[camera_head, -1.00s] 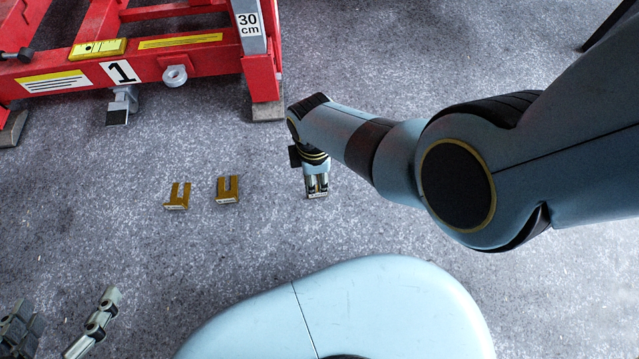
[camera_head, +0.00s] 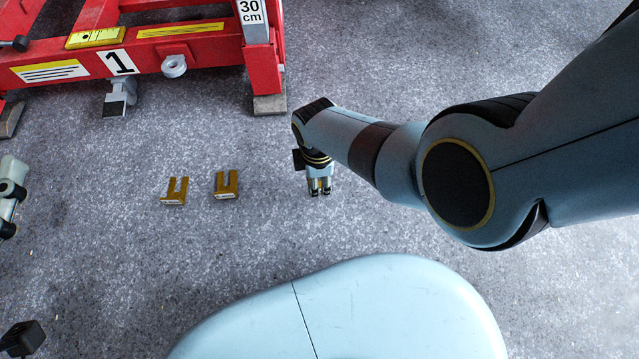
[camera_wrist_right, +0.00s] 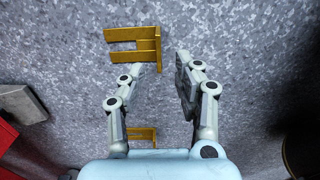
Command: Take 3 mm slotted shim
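Golden slotted shims lie on the grey floor. In the head view one (camera_head: 174,192) is at left and another (camera_head: 226,186) right of it, slots opening away from me. Their thickness marks are too small to read. My right gripper (camera_head: 319,190) points down, right of both. In the right wrist view the gripper (camera_wrist_right: 158,64) is open and empty. A shim (camera_wrist_right: 150,45) shows just beyond its fingertips; in the head view the gripper seems to cover it. Another shim (camera_wrist_right: 146,134) shows between the finger bases, partly hidden. My left gripper (camera_head: 10,195) is cut off by the left edge.
The floor around the shims is clear.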

